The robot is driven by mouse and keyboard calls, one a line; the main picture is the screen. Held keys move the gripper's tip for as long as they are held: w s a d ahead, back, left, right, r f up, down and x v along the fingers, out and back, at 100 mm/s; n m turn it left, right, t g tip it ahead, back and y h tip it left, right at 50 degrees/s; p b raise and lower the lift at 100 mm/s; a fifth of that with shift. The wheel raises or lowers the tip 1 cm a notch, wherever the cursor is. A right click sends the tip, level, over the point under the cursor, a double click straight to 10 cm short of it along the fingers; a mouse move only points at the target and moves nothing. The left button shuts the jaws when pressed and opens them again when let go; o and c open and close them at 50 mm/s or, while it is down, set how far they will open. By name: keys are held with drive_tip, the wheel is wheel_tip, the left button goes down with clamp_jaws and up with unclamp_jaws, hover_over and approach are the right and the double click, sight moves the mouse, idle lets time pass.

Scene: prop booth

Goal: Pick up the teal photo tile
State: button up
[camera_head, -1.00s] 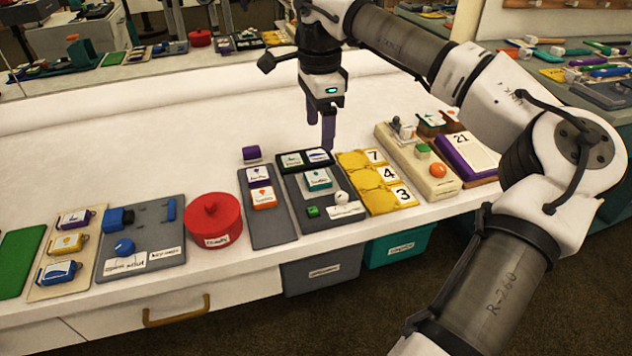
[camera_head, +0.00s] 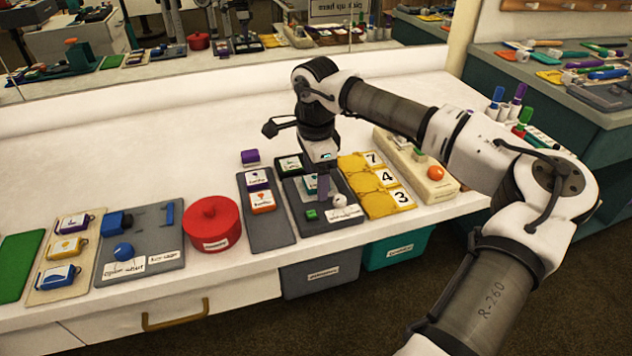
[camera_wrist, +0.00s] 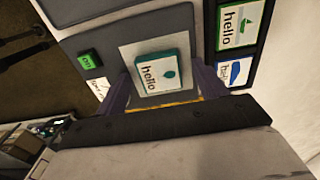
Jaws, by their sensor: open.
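The teal photo tile (camera_wrist: 163,73) is a small block with a white "hello" face and a teal leaf mark. It sits on a pale square on a grey board (camera_wrist: 135,30). In the head view the tile (camera_head: 310,183) is partly hidden behind my gripper (camera_head: 323,188). My gripper (camera_wrist: 163,82) is open, low over the board, with one purple finger on each side of the tile in the wrist view. Whether either finger touches the tile cannot be told.
Yellow numbered plates (camera_head: 375,182) stand right, a red pot (camera_head: 213,222) left.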

drive_tip(key=c, duration=1.1)
drive_tip(key=shift+r, duration=0.15)
